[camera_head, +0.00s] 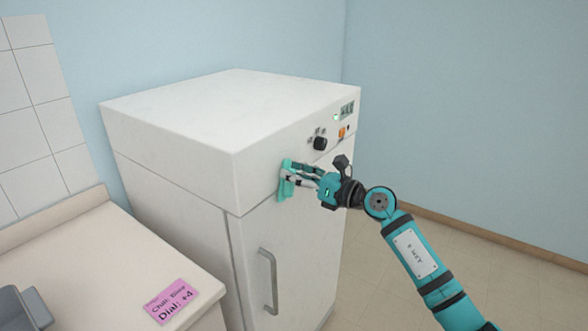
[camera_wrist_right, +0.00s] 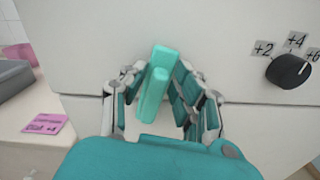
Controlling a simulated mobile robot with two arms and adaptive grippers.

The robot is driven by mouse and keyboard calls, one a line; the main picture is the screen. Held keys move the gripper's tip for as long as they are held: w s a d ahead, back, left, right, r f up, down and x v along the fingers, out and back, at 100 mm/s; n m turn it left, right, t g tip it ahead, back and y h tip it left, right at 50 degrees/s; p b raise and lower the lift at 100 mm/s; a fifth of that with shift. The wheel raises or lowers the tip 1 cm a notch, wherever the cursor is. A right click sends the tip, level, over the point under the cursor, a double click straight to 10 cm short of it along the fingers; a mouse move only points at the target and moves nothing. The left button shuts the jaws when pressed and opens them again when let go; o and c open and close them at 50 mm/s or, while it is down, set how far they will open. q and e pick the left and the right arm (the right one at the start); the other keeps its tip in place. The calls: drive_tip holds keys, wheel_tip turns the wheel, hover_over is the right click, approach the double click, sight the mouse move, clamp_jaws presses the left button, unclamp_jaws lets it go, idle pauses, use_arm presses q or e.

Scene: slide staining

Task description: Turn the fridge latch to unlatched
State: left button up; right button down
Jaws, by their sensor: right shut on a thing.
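The teal fridge latch (camera_head: 285,188) sits on the front of the white fridge (camera_head: 180,165), near the seam between the top panel and the door. It stands roughly upright in the head view, and in the right wrist view the latch (camera_wrist_right: 156,82) is a teal bar leaning slightly. My right gripper (camera_head: 297,175) has its fingers on both sides of the latch and is shut on it. The fingers hide part of the latch. My left gripper is not in view.
A black dial (camera_head: 320,143) and a small display (camera_head: 347,111) are on the fridge's upper panel. The grey door handle (camera_head: 268,282) is below the latch. A counter with a pink note (camera_head: 171,301) and a grey container (camera_head: 22,310) stands at left. Floor at right is clear.

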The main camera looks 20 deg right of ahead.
drive_tip(key=shift+w+d+f+m+p, duration=0.25)
drive_tip(key=shift+f+m+p, duration=0.2)
drive_tip(key=shift+m+p, duration=1.65)
drive_tip(key=shift+w+d+f+m+p, duration=0.3)
drive_tip(key=shift+m+p, duration=0.95)
drive_tip(key=shift+m, duration=1.8)
drive_tip(key=shift+w+d+f+m+p, duration=0.1)
drive_tip(key=shift+d+f+m+p, duration=0.35)
drive_tip(key=shift+m+p, duration=1.65)
drive_tip(key=shift+a+f+m+b, duration=0.15)
drive_tip(key=shift+f+m+b, duration=0.05)
drive_tip(key=shift+m+b, duration=0.3)
drive_tip(key=c, duration=1.2)
unclamp_jaws()
drive_tip(key=shift+c, duration=0.2)
drive_tip(key=v, duration=1.2)
